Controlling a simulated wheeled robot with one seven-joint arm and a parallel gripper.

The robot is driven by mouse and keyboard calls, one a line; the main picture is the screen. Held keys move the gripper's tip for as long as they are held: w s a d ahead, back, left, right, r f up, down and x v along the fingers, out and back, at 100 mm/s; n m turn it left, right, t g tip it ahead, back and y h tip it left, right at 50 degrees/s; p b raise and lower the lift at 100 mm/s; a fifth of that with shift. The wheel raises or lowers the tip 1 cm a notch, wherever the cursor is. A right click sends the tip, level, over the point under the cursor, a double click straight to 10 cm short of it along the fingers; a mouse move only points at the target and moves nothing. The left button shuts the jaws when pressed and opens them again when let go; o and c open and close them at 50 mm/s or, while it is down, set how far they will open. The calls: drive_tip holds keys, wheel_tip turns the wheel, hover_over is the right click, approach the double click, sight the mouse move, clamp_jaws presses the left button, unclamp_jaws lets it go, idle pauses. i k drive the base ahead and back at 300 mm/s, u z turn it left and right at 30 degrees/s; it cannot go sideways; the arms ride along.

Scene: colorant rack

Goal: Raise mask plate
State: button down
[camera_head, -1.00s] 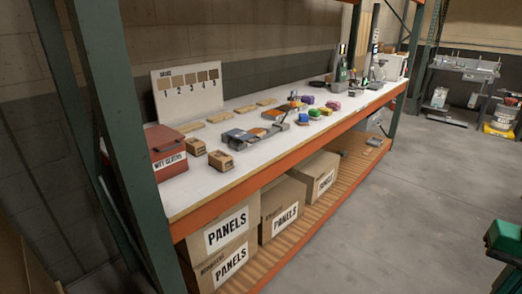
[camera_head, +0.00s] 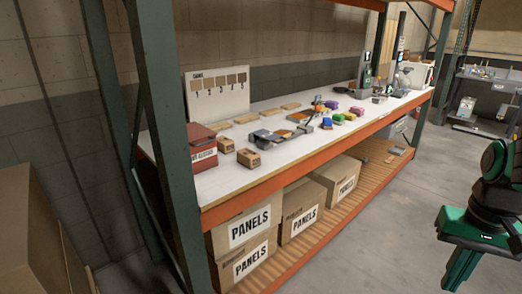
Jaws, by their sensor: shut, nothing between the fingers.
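On the white shelf top, a low grey fixture (camera_head: 264,136) with a dark flat plate on it stands near the front edge. A second grey fixture with a brown panel (camera_head: 298,117) stands behind it to the right. I cannot tell at this size which part is the mask plate or whether it is raised. My green and black arm (camera_head: 484,222) shows at the right edge, over the floor and well apart from the shelf. My gripper does not show.
A red box (camera_head: 201,147), small brown blocks (camera_head: 249,158) and several coloured pieces (camera_head: 338,119) stand on the shelf top (camera_head: 228,183). A sample board (camera_head: 218,95) leans at the back. A green post (camera_head: 172,140) is near. Boxes marked PANELS (camera_head: 250,226) sit below.

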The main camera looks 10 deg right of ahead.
sight(266, 135)
drive_tip(key=u, duration=0.1)
drive_tip(key=i, duration=1)
drive_tip(key=z, duration=0.05)
